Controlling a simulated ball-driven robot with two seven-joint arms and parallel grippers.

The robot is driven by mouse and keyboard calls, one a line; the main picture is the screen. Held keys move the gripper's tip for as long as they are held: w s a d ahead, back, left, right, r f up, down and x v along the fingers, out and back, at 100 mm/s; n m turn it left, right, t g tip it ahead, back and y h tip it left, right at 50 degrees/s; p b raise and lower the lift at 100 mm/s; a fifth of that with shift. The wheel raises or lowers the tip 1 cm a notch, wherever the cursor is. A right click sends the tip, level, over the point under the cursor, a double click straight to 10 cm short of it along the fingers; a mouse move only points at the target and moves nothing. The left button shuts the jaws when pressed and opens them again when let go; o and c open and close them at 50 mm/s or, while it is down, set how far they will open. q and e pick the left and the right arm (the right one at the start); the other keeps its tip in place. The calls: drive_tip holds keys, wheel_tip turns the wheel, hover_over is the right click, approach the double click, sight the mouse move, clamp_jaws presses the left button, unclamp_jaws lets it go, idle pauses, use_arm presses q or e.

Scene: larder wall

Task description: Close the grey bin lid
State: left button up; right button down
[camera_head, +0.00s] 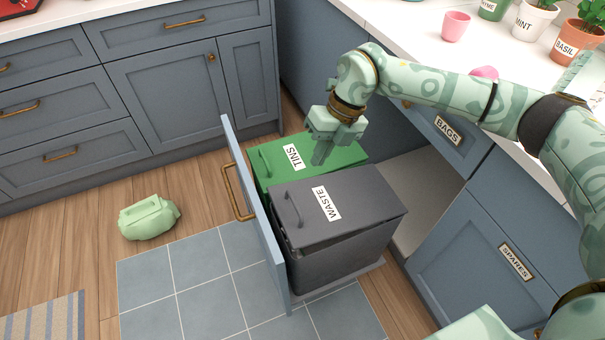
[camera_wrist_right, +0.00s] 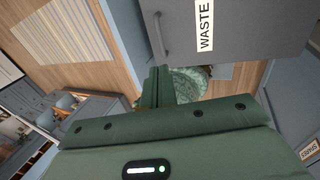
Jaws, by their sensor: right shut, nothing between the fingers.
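The grey bin lid (camera_head: 335,205), labelled WASTE, covers the dark grey bin (camera_head: 335,263) in the pulled-out drawer. It looks slightly raised, with a dark gap under its near edge. Its handle is at the left end. My right gripper (camera_head: 320,158) is shut and empty, pointing down above the green TINS lid (camera_head: 268,160), just beyond the grey lid's far edge. I cannot tell whether it touches anything. In the right wrist view the grey lid (camera_wrist_right: 240,35) fills the top, close to the gripper's fingers (camera_wrist_right: 156,78). My left gripper is not in view.
The blue drawer front (camera_head: 253,210) with a brass handle stands left of the bins. A pale green bag (camera_head: 148,217) lies on the floor. The counter (camera_head: 405,22) with pots is at upper right. Floor left of the drawer is mostly clear.

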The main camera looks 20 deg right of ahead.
sight(296, 203)
drive_tip(key=b+x, duration=0.4)
drive_tip(key=x, duration=0.8)
drive_tip(key=shift+d+b, duration=0.1)
drive_tip(key=shift+b, duration=0.3)
drive_tip(key=shift+a+f, duration=0.25)
drive_tip(key=shift+f, duration=0.25)
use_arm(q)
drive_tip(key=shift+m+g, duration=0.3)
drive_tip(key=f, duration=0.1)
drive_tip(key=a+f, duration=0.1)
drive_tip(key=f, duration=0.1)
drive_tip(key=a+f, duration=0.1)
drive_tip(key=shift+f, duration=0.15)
